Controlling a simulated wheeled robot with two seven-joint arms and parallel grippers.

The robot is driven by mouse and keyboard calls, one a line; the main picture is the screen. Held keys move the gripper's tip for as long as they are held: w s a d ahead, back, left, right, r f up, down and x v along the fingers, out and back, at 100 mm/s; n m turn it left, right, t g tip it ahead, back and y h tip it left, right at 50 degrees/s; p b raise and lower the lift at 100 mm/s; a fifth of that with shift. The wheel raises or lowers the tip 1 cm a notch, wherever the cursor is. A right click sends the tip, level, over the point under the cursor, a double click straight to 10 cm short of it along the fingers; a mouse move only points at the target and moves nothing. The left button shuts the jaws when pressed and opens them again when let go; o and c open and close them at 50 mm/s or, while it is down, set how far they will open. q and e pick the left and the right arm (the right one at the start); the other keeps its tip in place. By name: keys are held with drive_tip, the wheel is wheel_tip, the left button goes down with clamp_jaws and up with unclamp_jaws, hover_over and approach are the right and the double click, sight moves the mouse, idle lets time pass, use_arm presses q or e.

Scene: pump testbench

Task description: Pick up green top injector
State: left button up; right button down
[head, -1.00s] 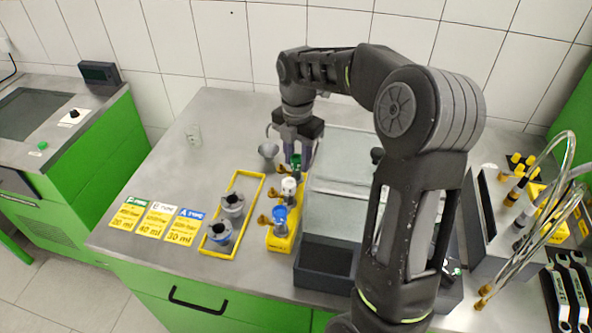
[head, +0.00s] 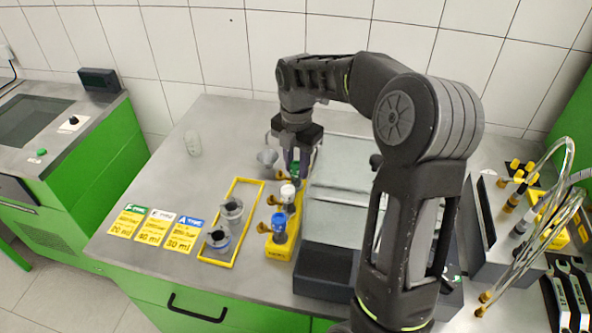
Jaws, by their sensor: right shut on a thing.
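The green-topped injector (head: 293,167) is the far one in a row of three on a yellow stand (head: 281,246). My right gripper (head: 296,164) points down over it from behind and is shut on it. The injector's lower part is close to the stand; I cannot tell whether it is lifted clear. The white-topped injector (head: 288,193) stands in the middle and the blue-topped injector (head: 279,224) at the near end. My left gripper is out of view.
A yellow frame (head: 248,213) with two grey-and-clear vessels (head: 218,238) lies left of the stand. Three label cards (head: 155,226) lie further left. A metal funnel (head: 267,158) stands close beside my right gripper. A dark-edged tray (head: 325,272) is to the right.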

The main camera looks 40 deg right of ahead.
wheel_tip(320, 180, up, 6)
drive_tip(key=shift+r+b, duration=0.2)
drive_tip(key=shift+b, duration=0.35)
wheel_tip(320, 180, up, 4)
drive_tip(key=shift+f+p, duration=0.2)
drive_tip(key=shift+p, duration=0.75)
